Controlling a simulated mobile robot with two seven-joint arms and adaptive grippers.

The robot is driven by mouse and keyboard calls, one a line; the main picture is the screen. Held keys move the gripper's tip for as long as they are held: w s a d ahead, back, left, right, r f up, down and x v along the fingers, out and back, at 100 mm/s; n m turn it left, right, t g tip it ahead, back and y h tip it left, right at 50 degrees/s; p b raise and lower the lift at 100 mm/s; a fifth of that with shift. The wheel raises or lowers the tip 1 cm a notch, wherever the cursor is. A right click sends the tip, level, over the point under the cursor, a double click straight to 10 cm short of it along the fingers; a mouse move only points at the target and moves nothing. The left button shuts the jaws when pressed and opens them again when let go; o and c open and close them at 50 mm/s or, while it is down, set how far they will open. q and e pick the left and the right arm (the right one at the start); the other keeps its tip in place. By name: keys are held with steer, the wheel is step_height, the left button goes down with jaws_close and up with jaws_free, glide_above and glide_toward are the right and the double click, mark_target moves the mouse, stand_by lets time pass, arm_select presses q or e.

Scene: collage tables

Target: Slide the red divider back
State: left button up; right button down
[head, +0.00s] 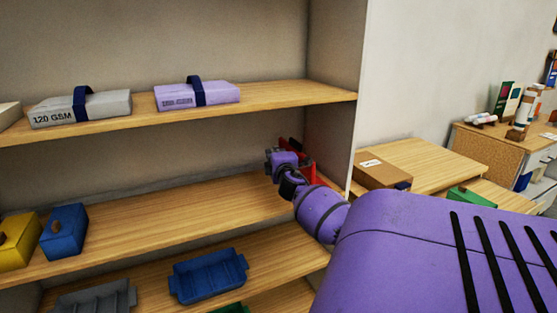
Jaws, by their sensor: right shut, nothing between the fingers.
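The red divider (311,174) stands upright near the right end of the middle shelf (180,219), close to the cabinet's side wall. It is partly hidden behind my right gripper (273,161). My right gripper is shut and empty, just left of and in front of the divider. I cannot tell whether they touch. My purple right arm reaches in from the lower right. My left gripper is out of the picture.
The upper shelf holds a grey pack (110,107) and a lilac pack (178,97). Yellow (17,246) and blue (70,232) boxes sit at the middle shelf's left; its centre is clear. A blue tray (207,277) lies below. A cardboard box (382,173) stands right of the side wall.

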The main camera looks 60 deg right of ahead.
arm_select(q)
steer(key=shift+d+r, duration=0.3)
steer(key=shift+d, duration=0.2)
arm_select(e)
steer(key=v, duration=0.6)
steer(key=shift+s+f, duration=0.15)
steer(key=shift+s, duration=0.4)
steer(key=shift+d, duration=0.1)
